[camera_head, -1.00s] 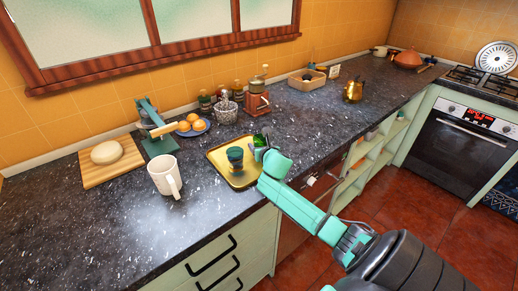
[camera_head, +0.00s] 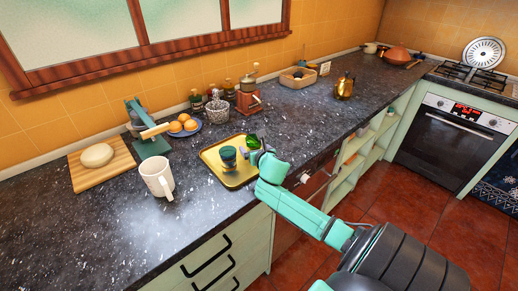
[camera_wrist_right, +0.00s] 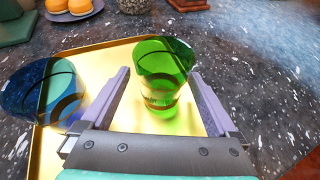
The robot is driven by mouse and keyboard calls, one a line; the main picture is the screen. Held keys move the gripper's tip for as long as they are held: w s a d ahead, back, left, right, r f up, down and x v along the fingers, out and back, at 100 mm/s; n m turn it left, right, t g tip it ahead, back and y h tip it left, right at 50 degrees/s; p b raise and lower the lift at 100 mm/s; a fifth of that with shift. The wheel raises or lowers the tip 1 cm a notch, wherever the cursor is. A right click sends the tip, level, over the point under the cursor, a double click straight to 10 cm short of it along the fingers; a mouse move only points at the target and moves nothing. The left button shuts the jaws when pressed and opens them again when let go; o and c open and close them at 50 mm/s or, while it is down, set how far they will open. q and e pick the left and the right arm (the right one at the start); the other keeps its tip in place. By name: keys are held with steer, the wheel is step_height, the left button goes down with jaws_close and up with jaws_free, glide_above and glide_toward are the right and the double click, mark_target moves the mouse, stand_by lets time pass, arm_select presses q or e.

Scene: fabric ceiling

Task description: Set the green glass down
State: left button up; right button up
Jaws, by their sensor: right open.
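The green glass (camera_head: 254,142) stands upright on the yellow tray (camera_head: 238,181), near the tray's right side. It also shows in the right wrist view (camera_wrist_right: 160,75), with the bright tray surface under it. My right gripper (camera_head: 257,152) is open, with one finger on each side of the green glass. In the wrist view (camera_wrist_right: 158,92) a gap shows between each finger and the glass. A blue glass (camera_wrist_right: 40,92) stands on the tray to the left of the gripper; in the head view it is the dark teal one (camera_head: 229,157). My left gripper is out of view.
A white mug (camera_head: 158,177) stands left of the tray. The counter's front edge runs close below the tray.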

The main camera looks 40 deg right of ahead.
steer(key=v, duration=0.8)
steer(key=shift+s+a+r, duration=0.1)
steer(key=shift+s+r, duration=0.05)
steer(key=shift+s, duration=0.15)
